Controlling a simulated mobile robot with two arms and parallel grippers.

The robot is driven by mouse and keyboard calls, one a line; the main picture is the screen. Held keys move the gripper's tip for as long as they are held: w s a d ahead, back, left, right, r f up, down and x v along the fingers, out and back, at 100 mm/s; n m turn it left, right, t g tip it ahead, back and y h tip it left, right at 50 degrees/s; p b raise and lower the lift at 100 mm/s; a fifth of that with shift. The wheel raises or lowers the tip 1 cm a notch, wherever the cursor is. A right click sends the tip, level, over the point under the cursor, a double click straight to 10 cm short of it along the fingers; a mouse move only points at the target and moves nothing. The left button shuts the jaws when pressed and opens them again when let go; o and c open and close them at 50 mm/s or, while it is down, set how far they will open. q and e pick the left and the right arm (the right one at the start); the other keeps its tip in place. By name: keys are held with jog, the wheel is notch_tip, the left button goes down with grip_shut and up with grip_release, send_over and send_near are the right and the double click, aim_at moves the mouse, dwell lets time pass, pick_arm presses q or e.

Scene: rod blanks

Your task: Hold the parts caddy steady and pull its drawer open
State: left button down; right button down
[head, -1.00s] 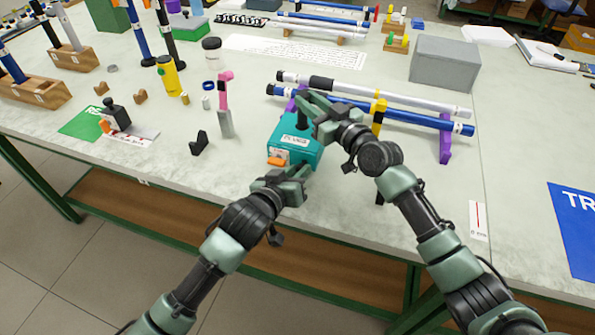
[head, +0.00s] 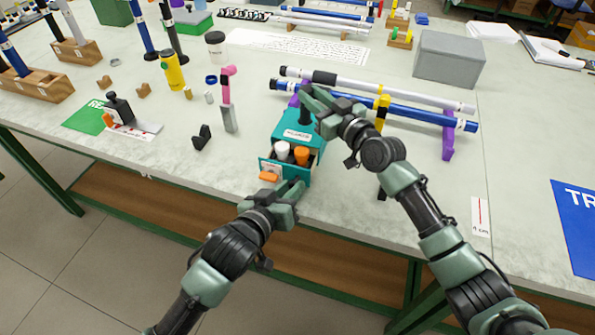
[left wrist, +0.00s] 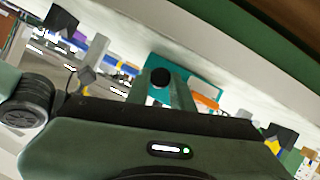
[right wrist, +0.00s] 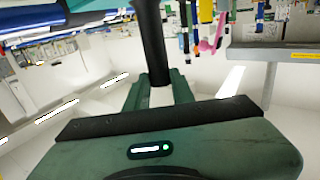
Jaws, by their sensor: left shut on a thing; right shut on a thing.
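The teal parts caddy (head: 297,131) stands near the table's front edge, with a white label and an upright black post. My right gripper (head: 309,103) is shut on that post; the right wrist view shows the post (right wrist: 152,45) between the fingers. The drawer (head: 314,168) is out toward the front edge and shows a white-topped and an orange-topped plug (head: 301,156) inside. An orange tab (head: 268,176) is on its front. My left gripper (head: 292,188) is at the drawer front, shut on a dark round knob (left wrist: 160,76), seen between its fingers in the left wrist view.
Behind the caddy, a white rod (head: 400,92) and a blue rod (head: 420,115) lie on purple and yellow supports. A pink-handled tool (head: 228,100) and a small black block (head: 201,138) stand to the left. Table to the right is mostly clear.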

pick_arm(q)
jog(key=shift+s+a, duration=0.3)
jog(key=shift+s, duration=0.65)
jog(key=c, duration=1.2)
grip_release()
jog(key=v, duration=1.2)
jog(key=shift+w+r, duration=0.1)
